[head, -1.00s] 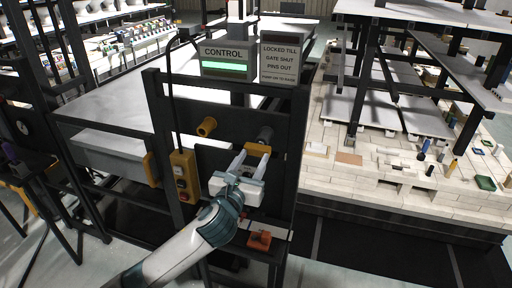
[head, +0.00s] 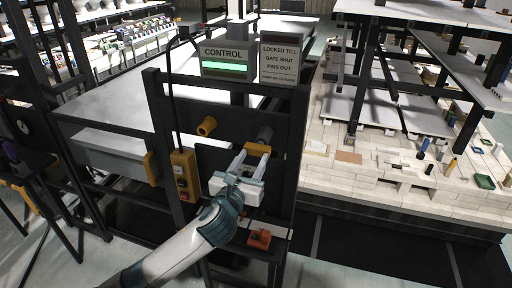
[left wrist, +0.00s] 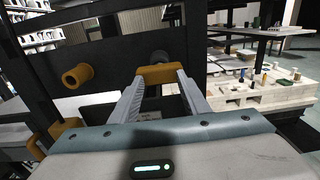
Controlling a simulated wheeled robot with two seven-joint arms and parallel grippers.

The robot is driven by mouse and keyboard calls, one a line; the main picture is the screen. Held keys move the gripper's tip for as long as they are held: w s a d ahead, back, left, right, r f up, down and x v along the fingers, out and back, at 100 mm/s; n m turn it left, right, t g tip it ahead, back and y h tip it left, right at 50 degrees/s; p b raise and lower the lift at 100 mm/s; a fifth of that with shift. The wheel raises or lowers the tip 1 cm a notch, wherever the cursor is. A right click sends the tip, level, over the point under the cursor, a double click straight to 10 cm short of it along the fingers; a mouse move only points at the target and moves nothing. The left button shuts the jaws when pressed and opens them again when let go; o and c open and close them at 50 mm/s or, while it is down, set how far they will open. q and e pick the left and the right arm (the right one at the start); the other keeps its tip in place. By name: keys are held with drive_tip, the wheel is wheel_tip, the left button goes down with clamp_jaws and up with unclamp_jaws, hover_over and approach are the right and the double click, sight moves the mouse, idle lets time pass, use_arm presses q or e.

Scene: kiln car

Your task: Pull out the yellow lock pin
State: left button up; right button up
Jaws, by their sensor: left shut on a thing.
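A yellow block-like handle (head: 257,149), apparently the lock pin's grip, sits at the dark panel on the black frame. My left gripper (head: 250,160) is shut on it, with one finger at each side. The left wrist view shows the yellow handle (left wrist: 162,73) between the fingertips. A grey round knob (head: 265,133) is just behind and above it. A second yellow part, a round knob (head: 206,126), sticks out of the panel to the left, apart from the gripper. Whether the held part is out of its seat cannot be seen. My right gripper is not in view.
A yellow button box (head: 184,175) hangs left of my gripper, and a yellow handle (head: 151,169) is further left. An orange part (head: 259,240) sits below. A control box (head: 226,60) and sign (head: 284,63) stand above. The brick-decked kiln car (head: 400,185) is at right.

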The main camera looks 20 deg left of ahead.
use_arm(q)
drive_tip(key=shift+w+a+r+p, duration=0.2)
drive_tip(key=shift+r, duration=0.25)
drive_tip(key=shift+w+a+r+p, duration=0.15)
drive_tip(key=shift+r+p, duration=0.05)
drive_tip(key=shift+r, duration=0.25)
drive_tip(key=shift+c, duration=0.2)
drive_tip(key=shift+s, duration=0.1)
clamp_jaws()
drive_tip(key=shift+s+d+f+p, duration=0.2)
drive_tip(key=shift+f+p, duration=0.1)
drive_tip(key=shift+f, duration=0.2)
drive_tip(key=shift+s+d+f+p, duration=0.15)
drive_tip(key=shift+f+p, duration=0.1)
drive_tip(key=shift+f, duration=0.2)
drive_tip(key=shift+c, duration=1.3)
unclamp_jaws()
drive_tip(key=shift+w, duration=0.1)
drive_tip(key=o, duration=0.4)
drive_tip(key=shift+r, duration=0.1)
drive_tip(key=shift+o, duration=0.2)
